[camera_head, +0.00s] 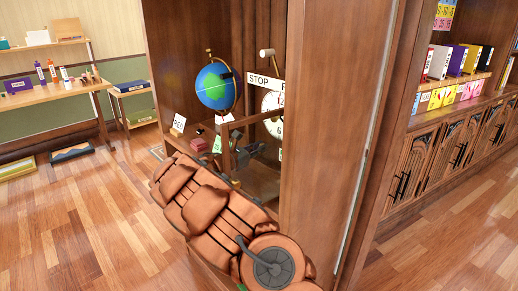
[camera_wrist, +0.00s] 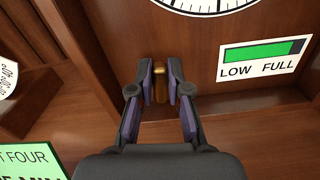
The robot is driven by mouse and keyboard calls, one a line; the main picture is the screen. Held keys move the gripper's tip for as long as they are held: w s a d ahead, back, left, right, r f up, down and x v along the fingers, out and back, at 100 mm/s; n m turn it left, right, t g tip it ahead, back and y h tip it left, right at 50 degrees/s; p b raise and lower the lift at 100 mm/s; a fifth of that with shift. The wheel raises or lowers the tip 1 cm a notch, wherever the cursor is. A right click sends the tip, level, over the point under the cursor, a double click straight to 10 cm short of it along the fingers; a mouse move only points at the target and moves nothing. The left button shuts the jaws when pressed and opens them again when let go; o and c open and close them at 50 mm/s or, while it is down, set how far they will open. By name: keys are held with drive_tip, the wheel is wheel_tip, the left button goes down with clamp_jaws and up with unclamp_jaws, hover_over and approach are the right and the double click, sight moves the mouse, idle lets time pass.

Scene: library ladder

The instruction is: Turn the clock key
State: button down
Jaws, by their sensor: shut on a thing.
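The clock key (camera_wrist: 160,83) is a small brass piece in front of the wooden clock panel, below the dial in the wrist view. My gripper (camera_wrist: 160,82) has its purple-padded fingers on both sides of it, shut on it. The clock dial (camera_wrist: 210,3) shows only its lower edge there. A gauge label (camera_wrist: 263,57) reads LOW and FULL, with a green bar near the FULL end. In the head view, the clock face (camera_head: 271,103) is partly hidden by the cabinet side, and my gripper (camera_head: 252,150) is at the shelf below it; the key cannot be made out.
A green card (camera_wrist: 28,158) is at the lower left of the wrist view. The tall cabinet side (camera_head: 322,130) stands close right of my arm. Open floor lies left.

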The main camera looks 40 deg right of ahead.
drive_tip(key=shift+f+m+b, duration=0.15)
drive_tip(key=shift+m+b, duration=0.15)
drive_tip(key=shift+b, duration=0.15)
drive_tip(key=m+b, duration=0.1)
drive_tip(key=b, duration=0.1)
drive_tip(key=m+b, duration=0.2)
drive_tip(key=b, duration=0.1)
drive_tip(key=shift+s+f+m, duration=0.2)
drive_tip(key=shift+f+m, duration=0.1)
drive_tip(key=shift+s+m+b, duration=0.1)
drive_tip(key=shift+m+b, duration=0.9)
drive_tip(key=shift+b, duration=0.25)
drive_tip(key=m+b, duration=0.2)
drive_tip(key=b, duration=0.1)
drive_tip(key=m+b, duration=0.2)
drive_tip(key=b, duration=0.1)
drive_tip(key=shift+s+f+m, duration=0.15)
drive_tip(key=shift+s+m, duration=0.05)
drive_tip(key=shift+m, duration=0.1)
drive_tip(key=shift+m+b, duration=0.8)
drive_tip(key=c, duration=1.1)
unclamp_jaws()
drive_tip(key=shift+a, duration=0.15)
